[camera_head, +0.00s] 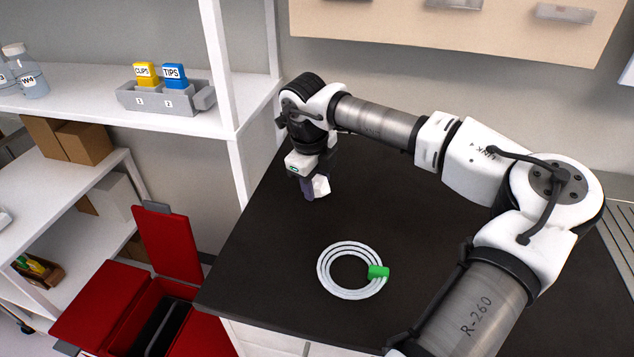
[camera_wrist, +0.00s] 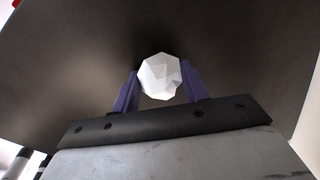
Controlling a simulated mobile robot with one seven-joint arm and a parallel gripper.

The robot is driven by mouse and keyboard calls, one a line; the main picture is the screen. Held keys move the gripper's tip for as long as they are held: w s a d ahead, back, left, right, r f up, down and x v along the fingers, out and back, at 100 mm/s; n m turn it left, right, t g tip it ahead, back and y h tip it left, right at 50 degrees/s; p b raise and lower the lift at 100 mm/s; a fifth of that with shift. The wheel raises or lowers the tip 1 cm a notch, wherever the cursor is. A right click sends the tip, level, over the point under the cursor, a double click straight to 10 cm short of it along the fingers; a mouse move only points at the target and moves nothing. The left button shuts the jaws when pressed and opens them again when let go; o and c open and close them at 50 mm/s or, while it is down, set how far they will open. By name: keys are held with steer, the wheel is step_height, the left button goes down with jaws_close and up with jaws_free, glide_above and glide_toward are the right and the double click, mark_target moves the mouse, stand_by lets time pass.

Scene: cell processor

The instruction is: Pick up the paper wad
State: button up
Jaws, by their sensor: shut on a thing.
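The paper wad (camera_wrist: 160,76) is a white, crumpled, many-sided ball between my gripper's two purple fingers in the wrist view. My gripper (camera_wrist: 158,88) is shut on it. In the head view, my gripper (camera_head: 313,190) is at the back left of the dark countertop, pointing down. The paper wad (camera_head: 321,186) shows there as a small white lump at the fingertips. Whether it touches the countertop or is just above it, I cannot tell.
A coiled white tube (camera_head: 325,268) with a green clip lies on the dark countertop (camera_head: 262,270). A red bin (camera_head: 165,300) with raised lids stands at the lower left. A grey rack (camera_head: 150,104) with yellow and blue boxes sits on the left shelf. Cabinets hang above.

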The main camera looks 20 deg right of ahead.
mark_target(316, 177)
step_height(316, 177, up, 20)
steer(key=b, duration=0.2)
steer(key=o, duration=0.3)
steer(key=shift+f, duration=0.1)
steer(key=c, duration=0.7)
steer(key=shift+f, duration=0.1)
steer(key=shift+c, duration=0.3)
